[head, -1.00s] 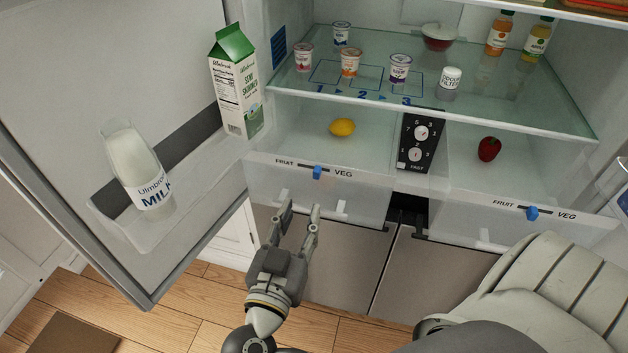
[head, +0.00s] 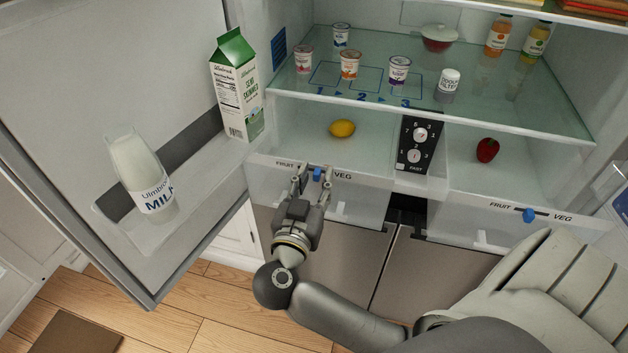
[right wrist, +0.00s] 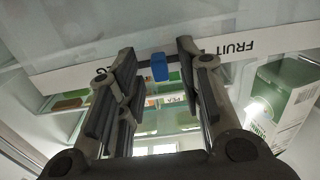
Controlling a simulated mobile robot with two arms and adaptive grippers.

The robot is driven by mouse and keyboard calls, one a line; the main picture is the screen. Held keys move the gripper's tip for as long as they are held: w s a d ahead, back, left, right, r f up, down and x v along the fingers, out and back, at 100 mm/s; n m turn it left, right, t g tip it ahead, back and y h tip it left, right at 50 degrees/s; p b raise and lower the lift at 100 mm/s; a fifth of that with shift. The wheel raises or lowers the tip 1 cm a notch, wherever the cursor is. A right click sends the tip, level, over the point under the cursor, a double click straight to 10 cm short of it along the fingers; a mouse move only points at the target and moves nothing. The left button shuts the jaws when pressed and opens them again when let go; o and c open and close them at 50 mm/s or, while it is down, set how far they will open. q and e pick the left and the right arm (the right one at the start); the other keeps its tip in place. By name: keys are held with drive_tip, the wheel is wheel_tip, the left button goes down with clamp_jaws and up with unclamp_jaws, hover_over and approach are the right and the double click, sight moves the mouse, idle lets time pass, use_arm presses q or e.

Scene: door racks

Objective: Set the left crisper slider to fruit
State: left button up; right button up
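The left crisper drawer (head: 275,189) has a white label strip with FRUIT at its left and VEG at its right. Its blue slider (head: 318,174) stands between the two words. It also shows in the right wrist view (right wrist: 159,67), where the strip appears upside down with FRUIT on the right. My right gripper (head: 314,171) is open at the strip, its fingertips on either side of the slider. In the right wrist view a gap shows between the slider and each finger (right wrist: 157,55); contact is not visible. My left gripper is not in view.
A lemon (head: 342,128) lies in the left drawer. A dial panel (head: 417,145) separates it from the right drawer, which has its own blue slider (head: 529,215). The open fridge door (head: 110,70) at left holds a milk carton (head: 238,88) and a milk bottle (head: 137,170).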

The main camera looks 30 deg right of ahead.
clamp_jaws()
drive_tip(key=shift+w, duration=0.1)
drive_tip(key=shift+w+a+r+p, duration=0.15)
drive_tip(key=shift+w+a+p, duration=0.1)
drive_tip(key=shift+p, duration=0.2)
drive_tip(key=shift+w+a+p, duration=0.6)
drive_tip(key=shift+w+a, duration=0.15)
drive_tip(key=shift+w, duration=0.05)
drive_tip(key=shift+w+a, duration=0.3)
drive_tip(key=shift+w, duration=0.1)
drive_tip(key=shift+s, duration=0.1)
